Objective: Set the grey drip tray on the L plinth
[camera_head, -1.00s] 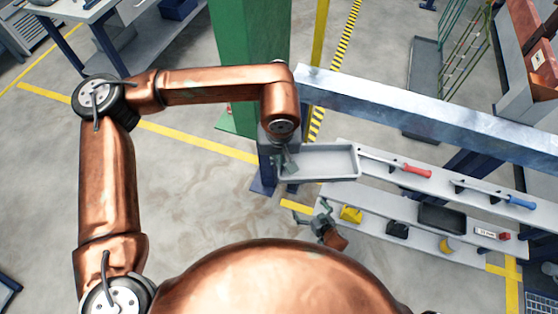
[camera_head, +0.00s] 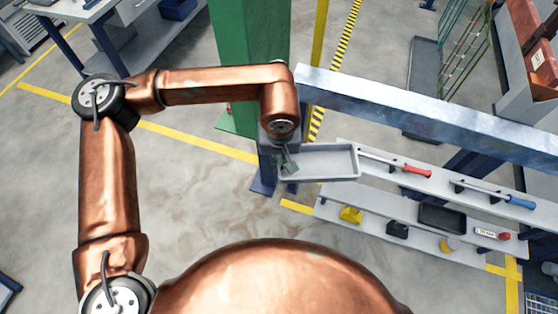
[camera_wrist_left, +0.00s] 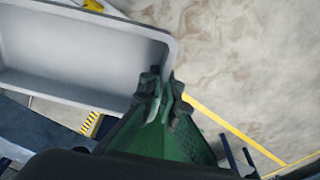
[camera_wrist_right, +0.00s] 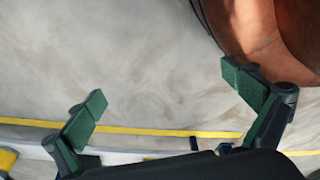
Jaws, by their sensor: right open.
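The grey drip tray (camera_head: 325,162) is a shallow, empty rectangular tray near the middle of the head view. It also fills the upper left of the left wrist view (camera_wrist_left: 70,55). My left gripper (camera_head: 288,163) is at the tray's left end. In the left wrist view, its fingers (camera_wrist_left: 162,88) are close together on the tray's end wall, near a corner. The tray appears held level above the floor, overlapping the shelves behind it. My right gripper (camera_wrist_right: 185,115) is open and empty over the floor; the head view does not show it. I cannot identify the L plinth.
A green column (camera_head: 250,70) stands behind my left arm. A long metal beam (camera_head: 430,115) runs to the right. White shelves below carry a red-handled tool (camera_head: 415,170), a blue-handled tool (camera_head: 520,202), a yellow block (camera_head: 350,214) and a black tray (camera_head: 442,218). Floor at left is clear.

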